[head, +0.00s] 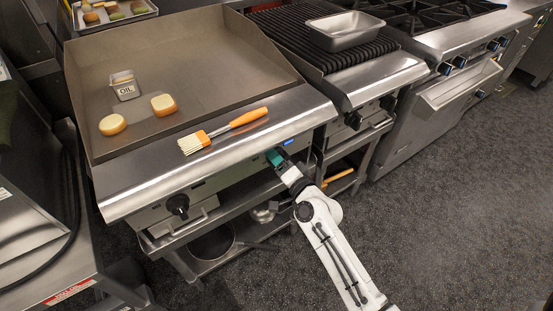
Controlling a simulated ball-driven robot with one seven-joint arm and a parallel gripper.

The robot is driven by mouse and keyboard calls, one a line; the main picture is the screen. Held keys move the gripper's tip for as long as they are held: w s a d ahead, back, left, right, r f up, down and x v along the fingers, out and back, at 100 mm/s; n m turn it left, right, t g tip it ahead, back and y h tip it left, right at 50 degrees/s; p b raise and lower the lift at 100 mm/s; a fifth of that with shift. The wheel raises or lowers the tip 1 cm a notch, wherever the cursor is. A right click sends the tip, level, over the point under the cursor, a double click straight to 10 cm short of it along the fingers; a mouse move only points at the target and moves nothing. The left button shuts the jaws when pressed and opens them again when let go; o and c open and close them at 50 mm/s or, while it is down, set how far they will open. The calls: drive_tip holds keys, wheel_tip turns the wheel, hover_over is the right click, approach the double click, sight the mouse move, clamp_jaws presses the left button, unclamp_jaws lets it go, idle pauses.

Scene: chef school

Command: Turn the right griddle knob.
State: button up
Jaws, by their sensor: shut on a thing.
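The griddle (230,65) stands with its front panel facing me. Its left knob (178,205) is black and in plain view on the panel. My gripper (277,158) is at the right part of the panel, just under the front ledge, with a teal part showing at its tip. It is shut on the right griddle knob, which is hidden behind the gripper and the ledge. The knob's angle cannot be seen.
A brush with an orange handle (238,121) lies on the griddle's front ledge. A charbroiler (300,40) with a metal pan (345,28) adjoins on the right. Open floor (440,220) lies at right.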

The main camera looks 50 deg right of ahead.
drive_tip(key=o, duration=0.8)
drive_tip(key=shift+s, duration=0.1)
drive_tip(key=b+v, duration=0.1)
drive_tip(key=v, duration=0.9)
drive_tip(key=shift+s+a+b, duration=0.1)
drive_tip(key=shift+s+b, duration=0.2)
drive_tip(key=shift+b, duration=0.05)
